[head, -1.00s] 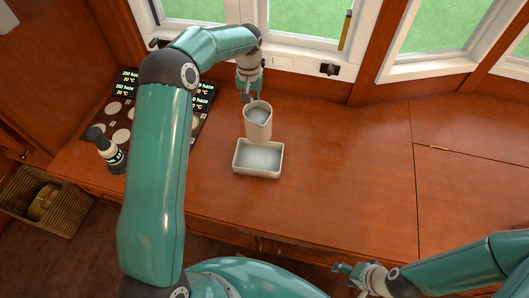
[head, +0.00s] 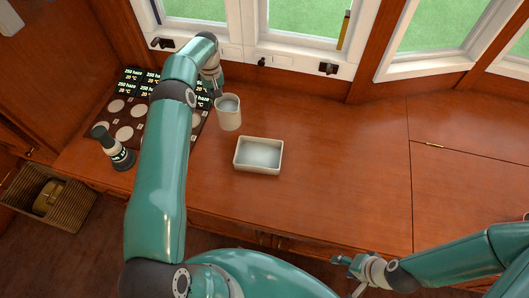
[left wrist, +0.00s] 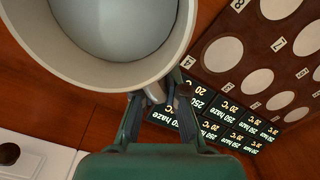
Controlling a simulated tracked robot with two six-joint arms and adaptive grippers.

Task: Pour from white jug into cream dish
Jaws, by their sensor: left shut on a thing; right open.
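The white jug (head: 229,116) is upright, up and left of the dish in the head view, with pale grey contents showing inside. Its rim and contents fill the top of the left wrist view (left wrist: 118,68). My left gripper (head: 215,94) is shut on the jug at its far left side; the fingers also show in the left wrist view (left wrist: 160,105). The cream dish (head: 258,167) is rectangular and stands on the wooden counter, holding a pale grey content. The jug is apart from it. My right gripper (head: 352,270) is open and empty at the lower right.
A dark board (head: 145,128) with pale round spots and lit labels lies left of the jug. The wooden counter (head: 340,150) is clear to the right. Windows line the back.

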